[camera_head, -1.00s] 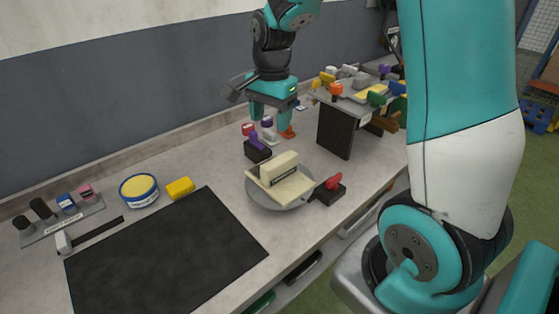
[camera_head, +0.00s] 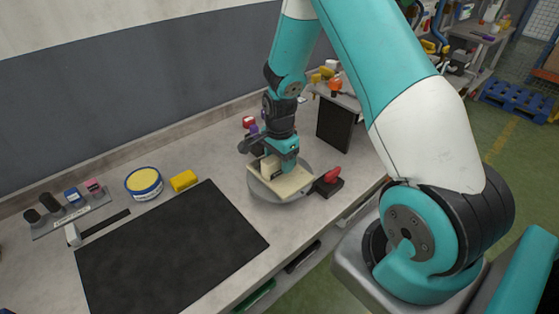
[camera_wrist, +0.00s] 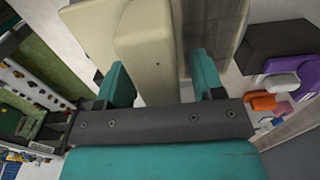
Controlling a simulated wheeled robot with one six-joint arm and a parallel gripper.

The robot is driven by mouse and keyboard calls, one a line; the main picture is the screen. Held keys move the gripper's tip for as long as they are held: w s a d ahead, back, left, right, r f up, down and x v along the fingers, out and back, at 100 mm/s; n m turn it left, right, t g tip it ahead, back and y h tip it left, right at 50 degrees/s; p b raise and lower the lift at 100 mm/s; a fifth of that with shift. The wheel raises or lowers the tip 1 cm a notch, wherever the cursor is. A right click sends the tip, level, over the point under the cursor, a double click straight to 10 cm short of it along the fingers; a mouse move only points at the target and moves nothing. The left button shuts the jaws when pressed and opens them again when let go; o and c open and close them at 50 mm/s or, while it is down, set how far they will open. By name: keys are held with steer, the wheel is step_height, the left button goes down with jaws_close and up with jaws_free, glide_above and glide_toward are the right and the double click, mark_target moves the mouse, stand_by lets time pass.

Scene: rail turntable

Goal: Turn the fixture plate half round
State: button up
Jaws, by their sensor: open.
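The fixture plate is a cream plate (camera_head: 290,188) on a round grey turntable (camera_head: 262,192) near the bench's front edge. A raised cream block stands on it and fills the upper middle of the wrist view (camera_wrist: 150,45). My gripper (camera_head: 275,170) is down over the plate. In the wrist view its teal fingers (camera_wrist: 162,82) are open, one on each side of the block, with a gap visible at the right finger. Contact at the left finger is unclear. In the head view my gripper hides part of the block.
A black block with a red handle (camera_head: 331,176) stands right beside the turntable. A dark upright box (camera_head: 334,125) is behind it. A black mat (camera_head: 170,245), yellow tub (camera_head: 144,183) and yellow block (camera_head: 184,180) lie left. A purple-topped item (camera_wrist: 290,65) is near my gripper.

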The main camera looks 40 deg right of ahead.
steer(key=shift+f, duration=0.8)
jaws_close()
